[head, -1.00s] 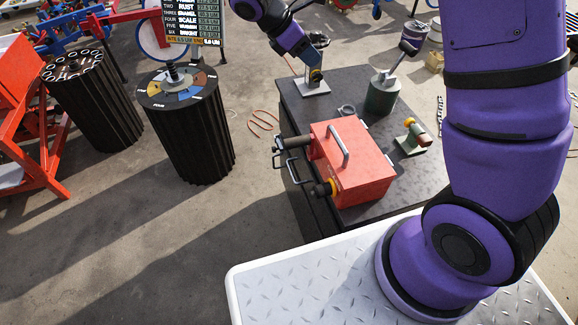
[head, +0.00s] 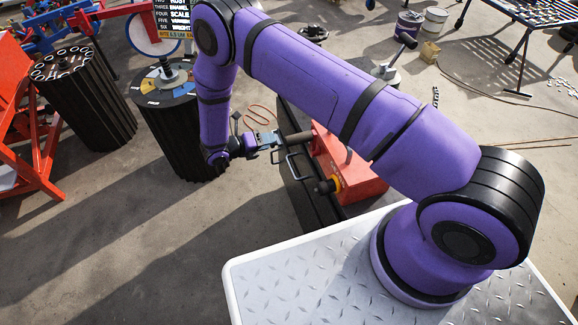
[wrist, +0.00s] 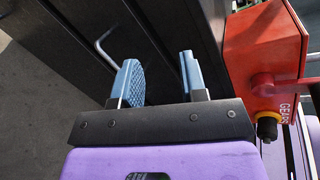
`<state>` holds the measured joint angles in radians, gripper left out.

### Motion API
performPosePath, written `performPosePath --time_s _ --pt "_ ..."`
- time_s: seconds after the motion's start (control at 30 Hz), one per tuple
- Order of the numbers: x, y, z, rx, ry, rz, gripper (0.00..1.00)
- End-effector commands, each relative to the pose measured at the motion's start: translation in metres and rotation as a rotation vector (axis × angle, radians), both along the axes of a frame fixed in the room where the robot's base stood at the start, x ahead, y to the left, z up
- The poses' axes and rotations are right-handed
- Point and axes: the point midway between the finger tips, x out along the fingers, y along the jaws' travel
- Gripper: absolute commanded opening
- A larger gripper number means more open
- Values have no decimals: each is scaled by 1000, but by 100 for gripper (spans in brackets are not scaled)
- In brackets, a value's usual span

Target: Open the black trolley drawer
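The black trolley (head: 308,205) stands below the red box, its front side facing left in the head view. A thin metal bar handle (head: 291,167) sticks out from that front. In the wrist view the dark drawer front (wrist: 75,30) fills the upper middle, and a bar handle (wrist: 101,43) lies up and left of the left finger, partly hidden behind it. My gripper (head: 277,142) is beside the trolley's front edge, close to the handle. In the wrist view my gripper (wrist: 160,78) is open, with nothing visible between its blue fingers. Whether a finger touches the handle cannot be told.
The red box (head: 345,172) on the trolley has a yellow-black knob (head: 327,187) projecting left; the box is close right of my gripper in the wrist view (wrist: 262,45). A black ribbed drum (head: 165,125) stands left of my forearm. The floor at front left is clear.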

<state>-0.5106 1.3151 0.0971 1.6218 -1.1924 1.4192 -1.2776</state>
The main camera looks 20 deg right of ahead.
Motion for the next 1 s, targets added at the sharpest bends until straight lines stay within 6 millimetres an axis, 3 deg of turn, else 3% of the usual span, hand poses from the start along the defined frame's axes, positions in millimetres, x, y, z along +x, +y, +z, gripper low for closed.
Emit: performPosePath --time_s 0.03,0.2,0.4,0.67,1.0 --pt "-8 3 -24 -31 45 40 39" --pt "-30 7 -87 -125 178 169 39" --pt "-52 7 -137 -206 285 272 39" --pt "-58 1 -154 -233 320 305 39" --pt "-38 -47 -162 -231 318 303 39"
